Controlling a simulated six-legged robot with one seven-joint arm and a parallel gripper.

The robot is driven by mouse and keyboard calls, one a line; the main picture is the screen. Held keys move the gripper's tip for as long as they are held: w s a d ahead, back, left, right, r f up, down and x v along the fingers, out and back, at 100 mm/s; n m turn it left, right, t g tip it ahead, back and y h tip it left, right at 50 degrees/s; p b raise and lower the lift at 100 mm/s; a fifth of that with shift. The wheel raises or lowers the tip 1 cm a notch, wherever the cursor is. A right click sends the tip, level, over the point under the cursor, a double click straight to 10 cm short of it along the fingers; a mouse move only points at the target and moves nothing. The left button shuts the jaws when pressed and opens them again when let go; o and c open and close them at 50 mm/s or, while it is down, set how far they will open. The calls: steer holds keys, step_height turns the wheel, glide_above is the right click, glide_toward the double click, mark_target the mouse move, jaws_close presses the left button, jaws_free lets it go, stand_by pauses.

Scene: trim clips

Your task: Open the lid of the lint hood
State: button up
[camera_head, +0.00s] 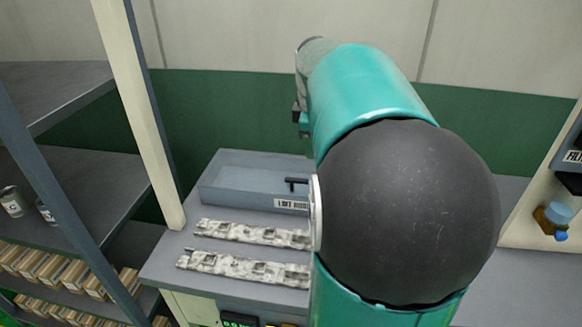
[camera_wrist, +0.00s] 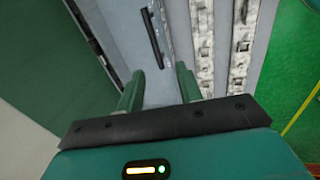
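The lint hood (camera_head: 235,193) is a low blue-grey box at the back of the bench, with a white label on its front. A black bar handle (camera_head: 297,183) sits above the label, and my arm covers the right part of the hood. The lid appears down. In the wrist view the handle (camera_wrist: 152,38) shows as a dark bar on the grey hood (camera_wrist: 120,25). My gripper (camera_wrist: 159,70) is open and empty, its two green fingers spread apart. The handle lies beyond the gap between the fingertips, and I see no contact. In the head view the fingers are hidden.
Two mottled grey-white strips (camera_head: 250,233) (camera_head: 245,268) lie on the bench in front of the hood. A shelf post (camera_head: 140,110) and shelves with boxes (camera_head: 60,268) stand at left. A green wall is behind.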

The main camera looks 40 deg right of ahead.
steer(key=shift+n, duration=0.3)
steer(key=x, duration=0.4)
steer(key=d+x, duration=0.1)
steer(key=x, duration=0.8)
steer(key=shift+d+f, duration=0.15)
steer(key=shift+d, duration=0.3)
steer(key=shift+w+d+f, duration=0.1)
steer(key=shift+w+f, duration=0.1)
steer(key=shift+f, duration=0.25)
steer(key=shift+c, duration=0.5)
jaws_close()
